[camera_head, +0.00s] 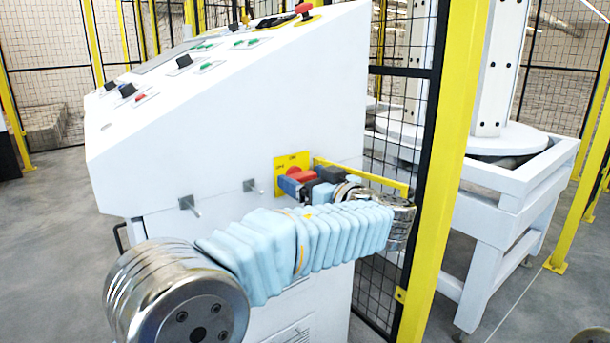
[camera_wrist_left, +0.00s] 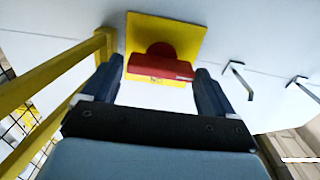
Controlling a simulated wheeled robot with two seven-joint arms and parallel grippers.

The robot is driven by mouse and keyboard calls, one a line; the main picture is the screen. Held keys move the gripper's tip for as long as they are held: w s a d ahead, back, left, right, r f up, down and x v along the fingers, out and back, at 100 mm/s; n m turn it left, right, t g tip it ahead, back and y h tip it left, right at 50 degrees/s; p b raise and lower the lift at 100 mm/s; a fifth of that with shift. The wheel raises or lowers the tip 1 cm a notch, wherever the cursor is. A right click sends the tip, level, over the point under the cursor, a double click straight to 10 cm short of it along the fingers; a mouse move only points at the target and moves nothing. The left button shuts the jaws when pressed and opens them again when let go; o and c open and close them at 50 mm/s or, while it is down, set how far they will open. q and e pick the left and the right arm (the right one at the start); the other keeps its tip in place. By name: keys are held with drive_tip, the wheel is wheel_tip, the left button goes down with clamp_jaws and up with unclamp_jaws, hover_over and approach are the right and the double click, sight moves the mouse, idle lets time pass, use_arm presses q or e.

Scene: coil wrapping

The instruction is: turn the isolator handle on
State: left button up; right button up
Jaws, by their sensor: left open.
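The isolator handle is a red bar with a round hub on a yellow plate (camera_head: 281,163), fixed to the side of the white cabinet. In the left wrist view the red handle (camera_wrist_left: 158,68) lies roughly crosswise on the yellow plate (camera_wrist_left: 186,38). My left gripper (camera_wrist_left: 158,78) is open, with one finger near each end of the handle. I cannot tell whether either finger touches it. In the head view my left gripper (camera_head: 301,184) is at the plate and partly hides the handle (camera_head: 304,176).
A yellow bar (camera_head: 362,178) sticks out from the cabinet close beside my left gripper. Two metal hooks (camera_head: 250,188) project from the cabinet (camera_head: 240,130). A yellow fence post (camera_head: 445,170) with black mesh stands to the right, before a white frame (camera_head: 510,190).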

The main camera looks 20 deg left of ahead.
use_arm(q)
drive_tip(key=shift+w+a, duration=0.2)
drive_tip(key=shift+a, duration=0.05)
drive_tip(key=c, duration=0.7)
